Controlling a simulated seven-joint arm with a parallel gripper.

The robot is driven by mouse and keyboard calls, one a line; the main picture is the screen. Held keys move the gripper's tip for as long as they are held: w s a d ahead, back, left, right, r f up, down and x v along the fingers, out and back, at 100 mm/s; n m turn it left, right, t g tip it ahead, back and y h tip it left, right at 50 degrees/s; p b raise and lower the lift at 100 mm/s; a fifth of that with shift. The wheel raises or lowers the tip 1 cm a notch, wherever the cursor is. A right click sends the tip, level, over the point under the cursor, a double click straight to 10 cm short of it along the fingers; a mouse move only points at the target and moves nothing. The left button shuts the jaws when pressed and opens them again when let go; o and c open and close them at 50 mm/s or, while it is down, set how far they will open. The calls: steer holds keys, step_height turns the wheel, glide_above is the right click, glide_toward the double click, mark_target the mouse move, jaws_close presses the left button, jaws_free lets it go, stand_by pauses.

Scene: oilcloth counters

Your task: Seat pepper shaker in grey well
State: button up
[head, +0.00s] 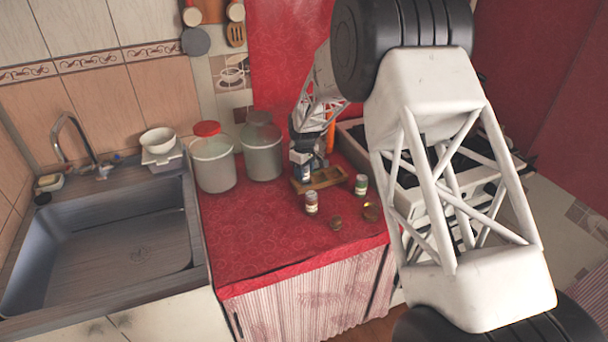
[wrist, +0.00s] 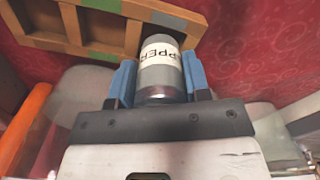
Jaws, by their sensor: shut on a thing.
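The pepper shaker (wrist: 158,50), a grey cylinder with a white label reading "PEPPER", is between the blue fingers of my gripper (wrist: 160,78) in the wrist view. My gripper is shut on it. The wooden rack (wrist: 128,35) lies just beyond and to the left of the shaker, with green and blue-grey patches on its edges. In the head view my gripper (head: 302,157) holds the shaker (head: 301,173) at the left end of the rack (head: 330,177). I cannot tell whether the shaker is in or above a well; the grey well is not clearly visible.
A brown-labelled jar (head: 311,203) and a green jar (head: 361,185) stand near the rack. Two small brass-coloured things (head: 335,223) (head: 371,212) lie in front. Large canisters (head: 213,163) (head: 262,150) stand left, an orange object (head: 331,133) behind. The red counter's front left is clear.

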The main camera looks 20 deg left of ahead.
steer(key=shift+f, duration=0.85)
steer(key=shift+f, duration=0.1)
steer(key=o, duration=0.9)
step_height(320, 180, up, 12)
steer(key=shift+r, duration=0.1)
steer(key=shift+d, duration=0.1)
stand_by(0.7)
